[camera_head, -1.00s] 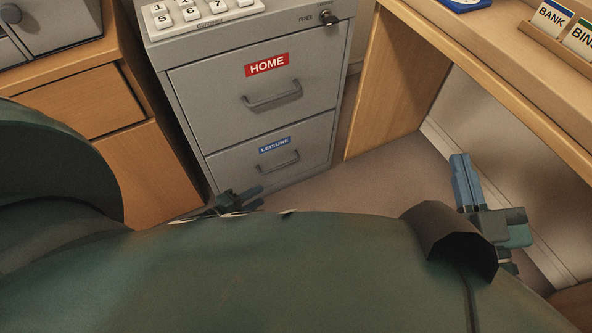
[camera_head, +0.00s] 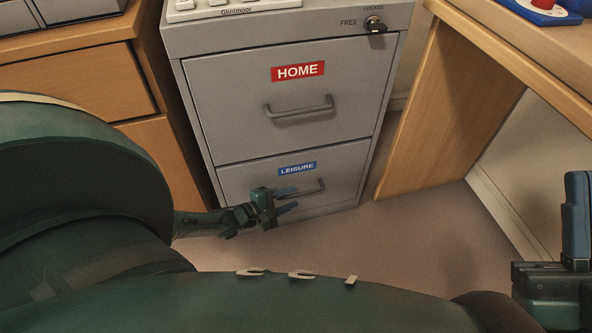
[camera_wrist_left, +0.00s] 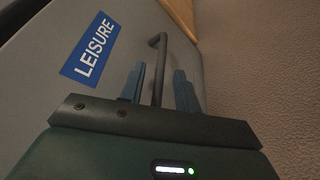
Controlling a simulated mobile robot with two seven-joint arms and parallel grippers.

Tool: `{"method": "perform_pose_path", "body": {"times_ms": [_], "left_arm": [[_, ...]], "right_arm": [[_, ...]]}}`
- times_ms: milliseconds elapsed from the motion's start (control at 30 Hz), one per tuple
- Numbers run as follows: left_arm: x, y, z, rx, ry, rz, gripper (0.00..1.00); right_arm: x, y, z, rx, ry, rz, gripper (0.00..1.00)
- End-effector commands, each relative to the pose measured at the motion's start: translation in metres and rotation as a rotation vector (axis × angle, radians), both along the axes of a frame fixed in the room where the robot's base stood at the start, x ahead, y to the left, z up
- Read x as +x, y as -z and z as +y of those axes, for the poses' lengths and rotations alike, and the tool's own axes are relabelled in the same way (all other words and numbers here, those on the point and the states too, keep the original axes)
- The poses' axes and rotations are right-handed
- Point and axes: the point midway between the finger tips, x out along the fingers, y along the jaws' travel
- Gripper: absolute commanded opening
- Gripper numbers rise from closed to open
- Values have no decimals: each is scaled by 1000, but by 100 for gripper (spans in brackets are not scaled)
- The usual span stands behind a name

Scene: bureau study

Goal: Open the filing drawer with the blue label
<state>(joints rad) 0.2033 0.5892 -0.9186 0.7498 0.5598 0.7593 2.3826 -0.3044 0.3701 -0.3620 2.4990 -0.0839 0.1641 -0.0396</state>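The drawer with the blue LEISURE label (camera_head: 297,168) is the lower one of a grey filing cabinet and is closed. Its bar handle (camera_head: 312,188) is partly hidden by my left gripper (camera_head: 292,199). In the left wrist view the blue label (camera_wrist_left: 91,48) is at the left and the handle (camera_wrist_left: 159,62) runs between the two fingers. My left gripper (camera_wrist_left: 160,88) is open around the handle, with gaps on both sides. My right gripper (camera_head: 577,215) is at the right edge, far from the cabinet and partly cut off, so its opening is unclear.
The upper drawer with the red HOME label (camera_head: 298,71) is closed. A lock with a key (camera_head: 375,25), marked FREE and LOCKED, sits above it. A wooden cabinet (camera_head: 75,85) stands left, a wooden desk (camera_head: 450,100) right. Carpet (camera_head: 400,235) in front is clear.

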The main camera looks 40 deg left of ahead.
Motion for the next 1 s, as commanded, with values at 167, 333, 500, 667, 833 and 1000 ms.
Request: {"method": "perform_pose_path", "body": {"times_ms": [167, 333, 500, 667, 833, 1000], "left_arm": [[20, 7, -8, 0, 1, 0, 32], [26, 7, -11, -1, 0, 1, 32], [26, 6, -11, 0, 1, 2, 32], [26, 6, -11, 0, 1, 1, 24], [26, 6, -11, 0, 1, 1, 10], [26, 6, -11, 0, 1, 1, 0]], "right_arm": [[-4, -8, -1, -10, 0, -92, 0], [-5, -13, -1, -13, -1, -121, 0], [-5, -14, -1, -13, -1, -123, 0], [-5, -14, -1, -12, -1, -122, 0], [-5, -14, -1, -12, -1, -122, 0], [-5, -14, -1, -12, -1, -122, 0]]}}
